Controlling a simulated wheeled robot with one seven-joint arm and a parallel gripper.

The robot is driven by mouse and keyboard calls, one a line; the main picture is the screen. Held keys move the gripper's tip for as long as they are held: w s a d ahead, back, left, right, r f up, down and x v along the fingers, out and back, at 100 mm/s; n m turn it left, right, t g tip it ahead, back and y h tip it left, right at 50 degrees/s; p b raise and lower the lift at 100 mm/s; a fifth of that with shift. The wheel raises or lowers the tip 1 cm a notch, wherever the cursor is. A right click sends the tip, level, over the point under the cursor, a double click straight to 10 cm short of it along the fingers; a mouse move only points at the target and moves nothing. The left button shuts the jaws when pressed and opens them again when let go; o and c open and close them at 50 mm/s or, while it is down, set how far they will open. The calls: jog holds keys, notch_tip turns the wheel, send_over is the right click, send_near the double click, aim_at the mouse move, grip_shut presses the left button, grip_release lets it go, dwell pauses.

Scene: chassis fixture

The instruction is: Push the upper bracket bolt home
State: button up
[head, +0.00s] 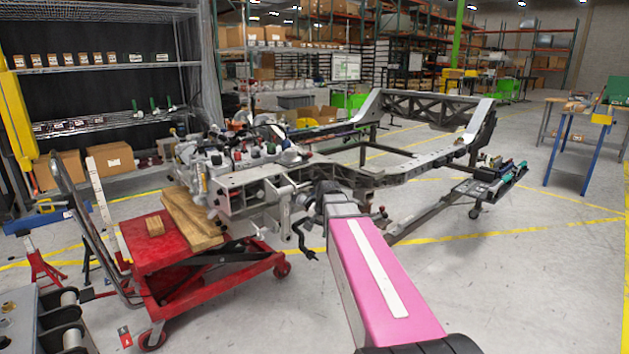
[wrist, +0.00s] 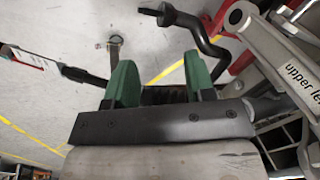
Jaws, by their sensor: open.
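My gripper shows in the wrist view (wrist: 160,80) with two green fingers spread apart and nothing clearly held between them. A light grey bracket arm (wrist: 294,80) printed "upper le…" is close on the right, beside the right finger, with a round eye (wrist: 235,17) at its upper end. I cannot make out the upper bracket bolt for certain in either view. In the head view the chassis (head: 385,178) has a pale grey bracket block (head: 245,192) at its near end. My pink arm reaches toward it, and its wrist hides part of that area.
A black bent bar (wrist: 190,25) hangs just beyond the fingers; it also shows in the head view (head: 306,241). A red lift cart (head: 165,250) with wooden blocks (head: 190,218) stands left of the bracket block.

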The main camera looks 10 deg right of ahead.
aim_at(303, 185)
jog(key=w+d+r+m+t, duration=0.15)
jog(key=w+r, duration=0.25)
jog(key=r, duration=0.4)
jog(key=w+d+r+m+y, duration=0.1)
jog(key=w+d+r+m, duration=0.1)
jog(key=w+r, duration=0.35)
jog(key=w+d+r+m+t, duration=0.1)
jog(key=w+r+m, duration=0.15)
jog(key=r, duration=0.65)
jog(key=x, duration=1)
jog(key=shift+w+f, duration=0.25)
jog(key=shift+w, duration=0.15)
jog(key=shift+c, duration=0.4)
